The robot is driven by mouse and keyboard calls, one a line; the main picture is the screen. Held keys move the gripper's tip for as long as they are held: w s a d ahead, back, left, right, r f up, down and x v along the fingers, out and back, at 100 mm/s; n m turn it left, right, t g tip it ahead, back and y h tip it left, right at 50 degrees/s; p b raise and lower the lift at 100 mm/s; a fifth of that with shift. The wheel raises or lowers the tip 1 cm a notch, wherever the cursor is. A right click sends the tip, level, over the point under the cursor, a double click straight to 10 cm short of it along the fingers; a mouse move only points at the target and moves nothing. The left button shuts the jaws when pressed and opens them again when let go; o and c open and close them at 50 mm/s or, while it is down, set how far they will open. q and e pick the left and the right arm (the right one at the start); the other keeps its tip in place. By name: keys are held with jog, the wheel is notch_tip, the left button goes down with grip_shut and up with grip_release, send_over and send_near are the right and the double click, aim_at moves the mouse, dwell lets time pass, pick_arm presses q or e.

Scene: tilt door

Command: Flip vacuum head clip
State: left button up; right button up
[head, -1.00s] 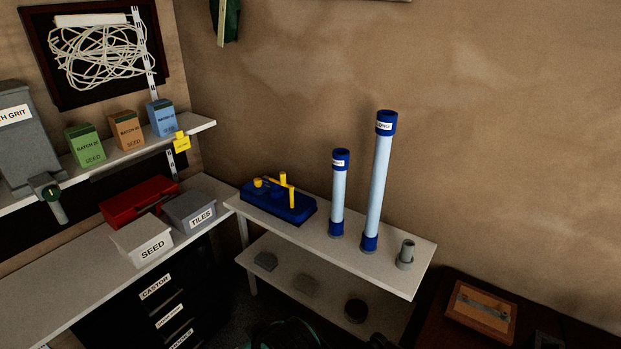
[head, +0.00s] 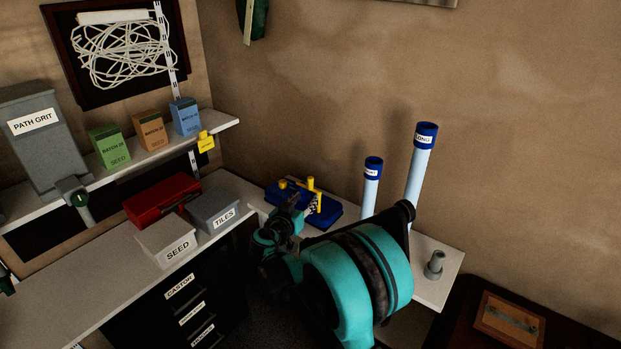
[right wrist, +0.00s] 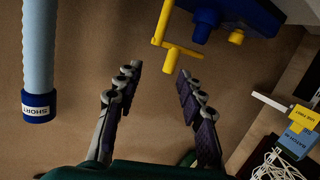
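The blue vacuum head (head: 325,217) lies on the white side shelf, with a yellow clip (head: 311,185) standing up from it. In the right wrist view, the yellow clip (right wrist: 166,40) ends in a crossbar just beyond my fingertips, and part of the blue head (right wrist: 240,12) shows at the top. My right gripper (head: 305,204) is at the near side of the head and covers part of it. In the right wrist view, my right gripper (right wrist: 160,72) is open, with nothing between its fingers. A small dark and teal part at the left edge appears to belong to my left arm; its fingers cannot be made out.
A short blue tube (head: 371,186) and a long one (head: 421,160) stand right of the head, partly behind my right arm. A grey fitting (head: 434,265) stands at the shelf's right end. Seed (head: 166,238) and tiles (head: 213,210) boxes and a red case (head: 162,199) stand left.

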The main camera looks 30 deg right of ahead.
aim_at(309, 184)
jog(key=w+d, duration=0.2)
jog(key=w+d+h, duration=0.1)
jog(key=w+d, duration=0.1)
jog(key=w, duration=0.1)
jog(key=w+d+f+m+t+h+b, duration=0.1)
jog(key=w+d, duration=0.1)
jog(key=shift+w, duration=0.4)
jog(key=shift+w+d, duration=0.4)
jog(key=shift+d, duration=0.15)
jog(key=shift+r, duration=0.1)
grip_shut()
